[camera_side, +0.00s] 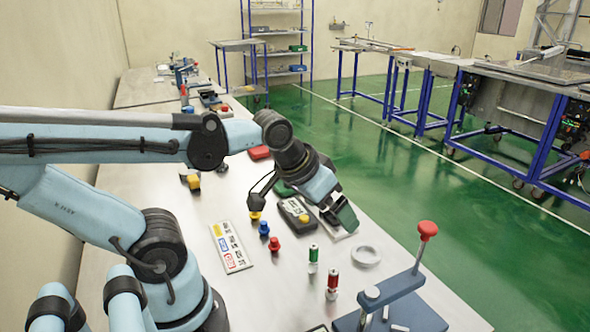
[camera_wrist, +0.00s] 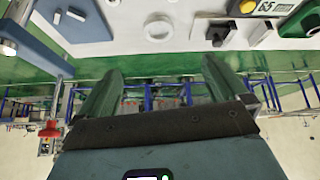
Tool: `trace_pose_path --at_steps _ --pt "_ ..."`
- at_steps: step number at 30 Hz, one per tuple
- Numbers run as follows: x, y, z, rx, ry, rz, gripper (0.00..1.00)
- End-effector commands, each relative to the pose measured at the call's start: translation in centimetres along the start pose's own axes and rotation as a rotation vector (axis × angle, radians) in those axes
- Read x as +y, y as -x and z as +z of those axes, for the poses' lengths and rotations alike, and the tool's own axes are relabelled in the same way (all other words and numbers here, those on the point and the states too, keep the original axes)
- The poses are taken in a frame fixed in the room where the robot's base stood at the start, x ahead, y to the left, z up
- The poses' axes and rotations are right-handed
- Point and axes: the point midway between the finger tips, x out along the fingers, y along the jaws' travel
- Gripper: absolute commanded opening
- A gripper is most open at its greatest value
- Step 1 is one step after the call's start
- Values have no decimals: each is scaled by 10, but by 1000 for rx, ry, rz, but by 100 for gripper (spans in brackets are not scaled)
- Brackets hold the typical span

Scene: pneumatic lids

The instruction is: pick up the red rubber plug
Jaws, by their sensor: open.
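The red rubber plug (camera_side: 274,245) stands on the metal table in the side view, at the near end of a short row with a blue plug (camera_side: 264,228) and a yellow plug (camera_side: 255,216). I cannot make it out in the wrist view. My gripper (camera_side: 340,216) is open and empty, above the table to the right of and beyond the plugs, tilted towards the table's right edge. In the wrist view its two green fingers (camera_wrist: 160,85) are spread apart with nothing between them.
A white ring (camera_side: 366,255), a green vial (camera_side: 313,258) and a red vial (camera_side: 332,287) stand near the plugs. A blue press with a red knob (camera_side: 427,230) is at the near right. A label plate (camera_side: 231,245) lies left; a dark device (camera_side: 295,214) is beyond the plugs.

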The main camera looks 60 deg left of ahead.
Motion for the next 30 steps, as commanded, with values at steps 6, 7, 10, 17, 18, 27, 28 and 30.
trace_pose_path --at_steps 6,7,10,17,18,27,28,30 --pt "14 -7 5 61 -151 31 74" --pt "14 -7 5 61 -152 31 69" --pt "14 -7 5 60 -149 30 54" --pt "13 -7 5 58 -146 30 49" --pt "13 -7 5 58 -145 29 49" --pt "-17 -8 8 -53 265 -42 49" --pt "-24 -8 9 -74 353 -60 49" --pt "-38 -8 13 -122 566 -108 49"
